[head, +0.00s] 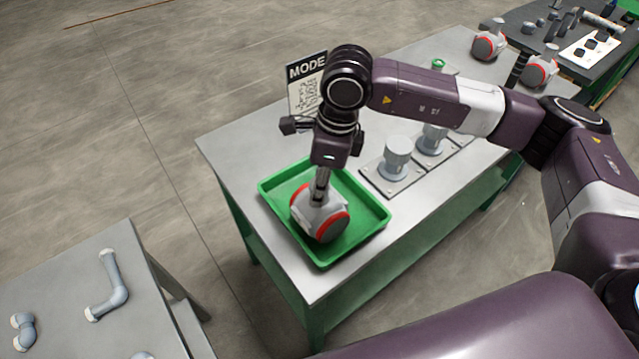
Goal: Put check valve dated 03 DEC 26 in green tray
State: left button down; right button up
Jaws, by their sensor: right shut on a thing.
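A grey check valve with red-orange rims (327,222) is in the green tray (375,213), near its middle. My right gripper (319,199) comes down from above and is shut on the top of the valve. I cannot tell whether the valve rests on the tray floor or hangs just above it. No date can be read on it from here. Two similar grey and red valves, one (487,45) and another (540,71), stand at the table's far right end. My left gripper is not in view.
The tray sits at the near left corner of a grey table (240,147). Grey fittings on plates (396,160) stand right of the tray. A "MODE" sign (305,88) stands behind my right wrist. Another table with pipe pieces (110,285) is at lower left.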

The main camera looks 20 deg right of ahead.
jog(key=o, duration=1.2)
jog(key=shift+o, duration=0.2)
jog(key=shift+r+p, duration=0.2)
jog(key=shift+p, duration=0.15)
notch_tip(320, 180, up, 12)
jog(key=d+b, duration=0.1)
jog(key=b, duration=0.3)
jog(key=shift+s+d+f, duration=0.15)
jog(key=shift+s+d, duration=0.2)
jog(key=shift+s, duration=0.05)
jog(key=shift+f, duration=0.1)
